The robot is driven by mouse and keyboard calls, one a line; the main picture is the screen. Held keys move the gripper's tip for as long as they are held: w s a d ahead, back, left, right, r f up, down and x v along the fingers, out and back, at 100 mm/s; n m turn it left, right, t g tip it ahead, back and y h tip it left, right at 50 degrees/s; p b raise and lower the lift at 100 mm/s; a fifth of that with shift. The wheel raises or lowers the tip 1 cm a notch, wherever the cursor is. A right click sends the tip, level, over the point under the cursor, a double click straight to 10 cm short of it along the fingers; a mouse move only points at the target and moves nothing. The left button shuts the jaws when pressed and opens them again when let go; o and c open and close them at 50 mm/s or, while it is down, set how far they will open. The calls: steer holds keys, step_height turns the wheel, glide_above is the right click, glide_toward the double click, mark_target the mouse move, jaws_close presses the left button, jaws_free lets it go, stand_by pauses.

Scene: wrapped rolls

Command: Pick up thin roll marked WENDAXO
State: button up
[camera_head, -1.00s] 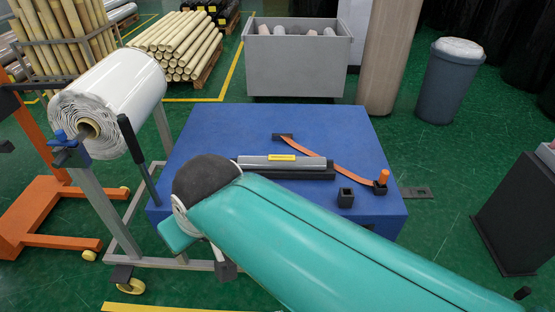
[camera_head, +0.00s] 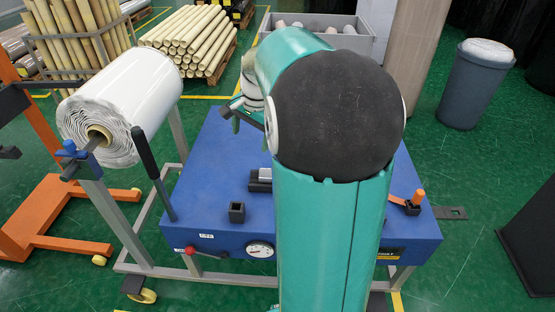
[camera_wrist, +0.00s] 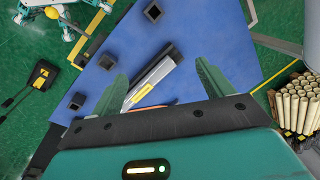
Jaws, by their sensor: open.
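The thin roll (camera_wrist: 150,82) is a silver-grey cylinder with a yellow label, lying on the blue table (camera_wrist: 112,68) in the wrist view. The lettering on its label is too small to read. My gripper (camera_wrist: 160,88) is open, its two green fingers spread on either side of the roll in that view, apart from it. In the head view my arm hides most of the roll; only a grey end (camera_head: 263,175) shows beside the arm.
Small black square sockets (camera_head: 237,212) stand on the blue table. An orange strap with an orange knob (camera_head: 418,196) is at its right. A large white wrapped roll (camera_head: 120,105) hangs on a stand at the left. A grey bin (camera_head: 322,24) stands behind.

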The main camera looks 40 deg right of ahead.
steer(key=s+d+f+m+y, duration=0.1)
steer(key=s+d+f+m, duration=0.1)
steer(key=d+f+m, duration=0.5)
steer(key=s+d+f+m+y, duration=0.1)
steer(key=s+d+f, duration=0.25)
steer(key=d, duration=0.75)
steer(key=s+d+f+m+y, duration=0.1)
steer(key=d+f+m, duration=0.4)
steer(key=d, duration=0.4)
steer(key=shift+n+t, duration=0.4)
steer(key=shift+t, duration=0.1)
steer(key=x, duration=0.6)
steer(key=s+x, duration=0.1)
steer(key=x, duration=0.2)
steer(key=shift+d+f, duration=0.25)
steer(key=shift+d, duration=0.05)
steer(key=shift+h, duration=0.3)
steer(key=shift+x, duration=3)
steer(key=shift+w, duration=0.1)
steer(key=c, duration=1.3)
steer(key=shift+r, duration=0.15)
steer(key=shift+c, duration=1)
